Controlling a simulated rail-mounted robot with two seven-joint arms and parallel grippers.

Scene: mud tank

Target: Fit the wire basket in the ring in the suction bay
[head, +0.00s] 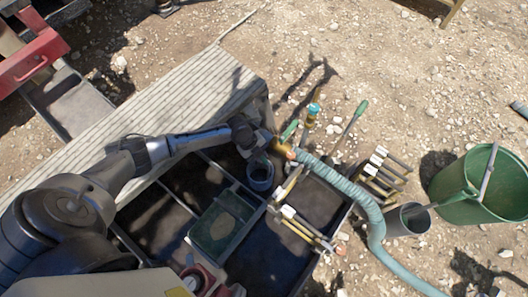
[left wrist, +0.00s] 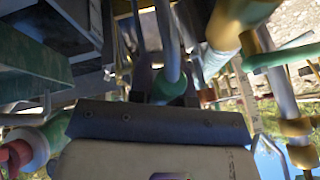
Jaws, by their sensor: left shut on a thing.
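My left gripper (head: 250,138) reaches over the tank, close to the brass hose end. In the left wrist view its dark fingers (left wrist: 172,92) are shut on a green grip with a grey rod running on from it. I cannot tell whether this belongs to the wire basket; no basket mesh can be made out. A grey round cup or ring (head: 260,176) stands in a tank compartment just below the gripper. Whether it is the suction bay's ring is unclear. My right gripper does not show.
A ribbed teal hose (head: 350,184) with a brass end (head: 284,150) crosses the tank's right side. A green tray (head: 221,228) sits in the tank. A slatted board (head: 170,105) lies behind. A green bucket (head: 485,185) and a grey pot (head: 407,220) stand at right.

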